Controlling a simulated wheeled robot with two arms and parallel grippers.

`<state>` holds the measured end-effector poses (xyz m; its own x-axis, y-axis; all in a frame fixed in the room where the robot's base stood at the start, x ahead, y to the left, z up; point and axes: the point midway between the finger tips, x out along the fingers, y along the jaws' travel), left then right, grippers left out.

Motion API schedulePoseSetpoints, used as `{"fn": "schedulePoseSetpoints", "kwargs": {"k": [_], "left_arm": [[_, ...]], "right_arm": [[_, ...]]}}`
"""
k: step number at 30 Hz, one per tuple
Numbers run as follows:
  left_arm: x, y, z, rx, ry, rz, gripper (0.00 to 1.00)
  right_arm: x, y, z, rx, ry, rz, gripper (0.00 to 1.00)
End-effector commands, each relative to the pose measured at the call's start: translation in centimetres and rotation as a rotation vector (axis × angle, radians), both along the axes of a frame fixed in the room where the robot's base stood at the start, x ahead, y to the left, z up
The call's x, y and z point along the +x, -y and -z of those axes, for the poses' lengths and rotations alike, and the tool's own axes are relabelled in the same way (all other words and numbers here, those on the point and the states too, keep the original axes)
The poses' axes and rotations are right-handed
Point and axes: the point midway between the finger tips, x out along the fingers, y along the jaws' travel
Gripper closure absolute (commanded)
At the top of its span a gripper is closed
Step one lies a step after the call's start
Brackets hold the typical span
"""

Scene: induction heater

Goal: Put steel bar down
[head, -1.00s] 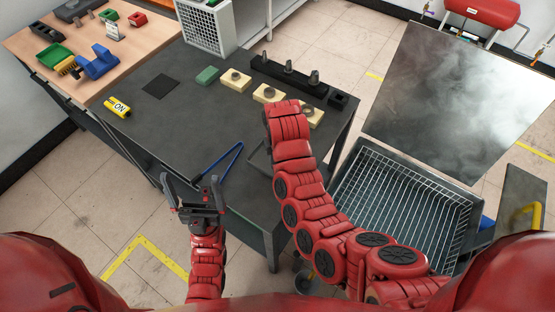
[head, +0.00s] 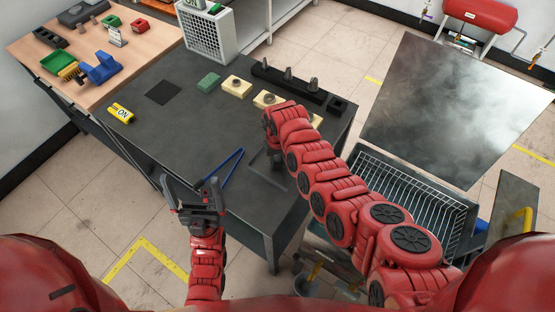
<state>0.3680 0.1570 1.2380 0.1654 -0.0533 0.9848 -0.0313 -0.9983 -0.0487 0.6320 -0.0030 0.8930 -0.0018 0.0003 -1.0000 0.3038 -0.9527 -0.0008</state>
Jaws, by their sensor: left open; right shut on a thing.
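My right gripper (head: 274,165) points down over the front right part of the dark workbench (head: 185,125). It is mostly hidden under my red wrist and only dark parts of it show. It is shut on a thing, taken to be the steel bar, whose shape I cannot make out. Whether that thing touches the bench top cannot be told. My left gripper (head: 190,188) is open and empty, with its fingers apart, in front of the bench's near edge.
A blue-handled tool (head: 231,166) lies between my grippers. Cream blocks (head: 236,87), a green block (head: 208,82) and a black holder (head: 288,84) stand at the bench's back. A wire basket (head: 415,200) is right of the bench.

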Motion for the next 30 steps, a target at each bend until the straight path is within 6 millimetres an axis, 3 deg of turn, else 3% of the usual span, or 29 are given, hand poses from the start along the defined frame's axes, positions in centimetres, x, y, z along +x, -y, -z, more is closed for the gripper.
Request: {"fn": "schedulePoseSetpoints", "kwargs": {"k": [12, 13, 17, 30], "left_arm": [[0.0, 0.0, 0.41, 0.0, 0.0, 0.0, 0.0], [0.0, 0.0, 0.3, 0.0, 0.0, 0.0, 0.0], [0.0, 0.0, 0.23, 0.0, 0.0, 0.0, 0.0], [0.0, 0.0, 0.1, 0.0, 0.0, 0.0, 0.0]], "right_arm": [[0.05, -0.05, 0.55, 0.001, 0.002, 0.0, 1.0], [0.05, -0.05, 0.45, 0.001, 0.002, 0.0, 0.63], [0.04, -0.04, 0.38, 0.001, 0.002, -0.001, 0.39], [0.06, -0.06, -0.11, 0.001, 0.002, -0.001, 0.36]]}}
